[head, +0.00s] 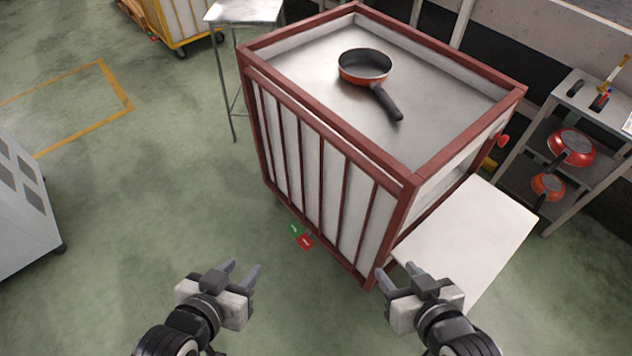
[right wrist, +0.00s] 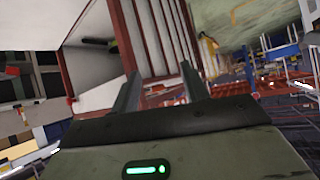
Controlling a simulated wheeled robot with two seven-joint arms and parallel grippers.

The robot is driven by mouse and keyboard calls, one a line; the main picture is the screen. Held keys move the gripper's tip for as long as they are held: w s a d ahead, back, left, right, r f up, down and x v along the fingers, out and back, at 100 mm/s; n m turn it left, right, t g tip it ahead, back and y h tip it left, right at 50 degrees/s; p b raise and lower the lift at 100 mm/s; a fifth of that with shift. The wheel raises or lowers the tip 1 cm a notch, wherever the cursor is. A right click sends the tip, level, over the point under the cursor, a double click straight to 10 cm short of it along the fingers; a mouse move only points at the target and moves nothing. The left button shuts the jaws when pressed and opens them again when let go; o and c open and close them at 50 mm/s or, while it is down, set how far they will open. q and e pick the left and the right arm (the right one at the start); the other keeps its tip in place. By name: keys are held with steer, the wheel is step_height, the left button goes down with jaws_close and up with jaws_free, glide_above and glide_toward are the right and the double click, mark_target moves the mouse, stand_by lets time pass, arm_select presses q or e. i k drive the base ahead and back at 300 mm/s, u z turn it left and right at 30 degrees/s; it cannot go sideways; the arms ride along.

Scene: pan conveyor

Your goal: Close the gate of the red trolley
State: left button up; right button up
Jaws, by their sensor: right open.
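The red trolley (head: 318,170) stands ahead of me, with red bars, pale side panels and a flat metal top. Its gate, a white panel (head: 468,238), juts out to the right from the trolley's right-hand side, so it stands open. Whether it hangs by a side or a lower edge is unclear. My left gripper (head: 244,270) is open and empty over the floor, left of the trolley's near corner. My right gripper (head: 397,270) is open and empty by that corner, overlapping the panel's near edge in the picture. The right wrist view shows red trolley bars (right wrist: 150,40) beyond the spread fingers.
An orange pan (head: 364,67) with a black handle lies on the trolley's top. A grey shelf (head: 550,130) with red pans stands right, beyond the panel. A small metal table (head: 243,12) stands behind left. A grey cabinet (head: 20,205) is far left.

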mark_target(467, 240)
steer(key=u, duration=2.1)
steer(key=k, duration=1.25)
steer(key=z, duration=2.05)
steer(key=i, duration=0.5)
steer(key=z, duration=0.05)
